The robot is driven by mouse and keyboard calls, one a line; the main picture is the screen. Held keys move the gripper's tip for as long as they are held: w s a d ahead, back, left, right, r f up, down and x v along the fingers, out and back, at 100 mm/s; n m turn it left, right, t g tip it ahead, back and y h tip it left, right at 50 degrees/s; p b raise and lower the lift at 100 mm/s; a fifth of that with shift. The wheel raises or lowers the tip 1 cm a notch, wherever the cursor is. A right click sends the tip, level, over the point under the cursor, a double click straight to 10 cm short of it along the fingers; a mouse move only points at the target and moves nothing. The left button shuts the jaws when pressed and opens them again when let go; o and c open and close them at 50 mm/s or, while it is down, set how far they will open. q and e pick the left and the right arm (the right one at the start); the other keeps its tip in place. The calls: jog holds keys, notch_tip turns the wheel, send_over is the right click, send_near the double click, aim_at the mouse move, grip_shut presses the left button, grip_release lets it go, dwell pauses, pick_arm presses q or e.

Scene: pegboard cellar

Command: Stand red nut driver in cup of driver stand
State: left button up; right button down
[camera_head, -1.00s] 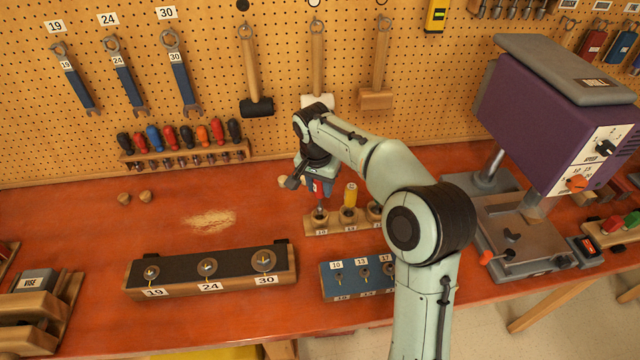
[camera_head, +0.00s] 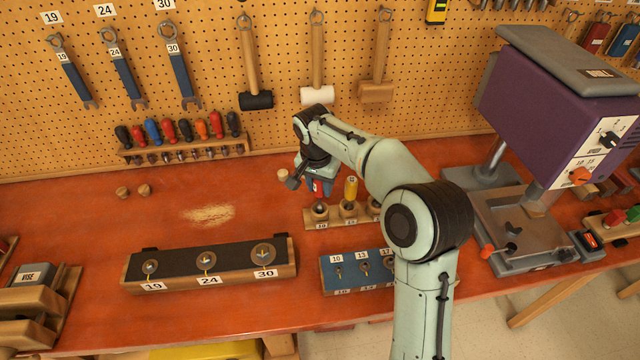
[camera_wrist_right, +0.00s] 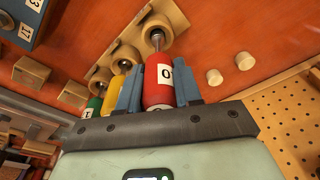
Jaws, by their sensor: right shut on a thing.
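The red nut driver (camera_wrist_right: 158,84), labelled 10, is upright between the two blue fingers of my right gripper (camera_wrist_right: 158,88), which is shut on its handle. In the head view the right gripper (camera_head: 318,186) holds it at the left end of the wooden driver stand (camera_head: 334,223). In the wrist view the driver's metal shaft points at the stand's end cup (camera_wrist_right: 166,14). I cannot tell how far the tip is inside that cup. A yellow driver (camera_head: 351,189) stands in the middle cup, and a green driver (camera_wrist_right: 93,106) is beyond it. My left gripper is out of view.
A blue socket block (camera_head: 328,271) lies in front of the stand, and a long black-topped holder (camera_head: 180,267) is to its left. A purple drill press (camera_head: 540,120) stands at right.

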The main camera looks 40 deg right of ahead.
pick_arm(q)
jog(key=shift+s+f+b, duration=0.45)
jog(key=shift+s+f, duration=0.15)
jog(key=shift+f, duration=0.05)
pick_arm(e)
jog(key=shift+f, duration=1.15)
jog(key=c, duration=0.7)
grip_release()
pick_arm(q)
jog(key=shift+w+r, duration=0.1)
pick_arm(e)
jog(key=shift+r, duration=0.1)
notch_tip(320, 180, up, 2)
jog(key=shift+r+p, duration=0.1)
jog(key=shift+p, duration=0.5)
jog(key=shift+r+p, duration=1.2)
jog(key=shift+r, duration=1.4)
jog(key=shift+w+r, duration=0.1)
jog(key=shift+r, duration=0.7)
jog(key=shift+s+r, duration=0.2)
jog(key=shift+r, duration=0.25)
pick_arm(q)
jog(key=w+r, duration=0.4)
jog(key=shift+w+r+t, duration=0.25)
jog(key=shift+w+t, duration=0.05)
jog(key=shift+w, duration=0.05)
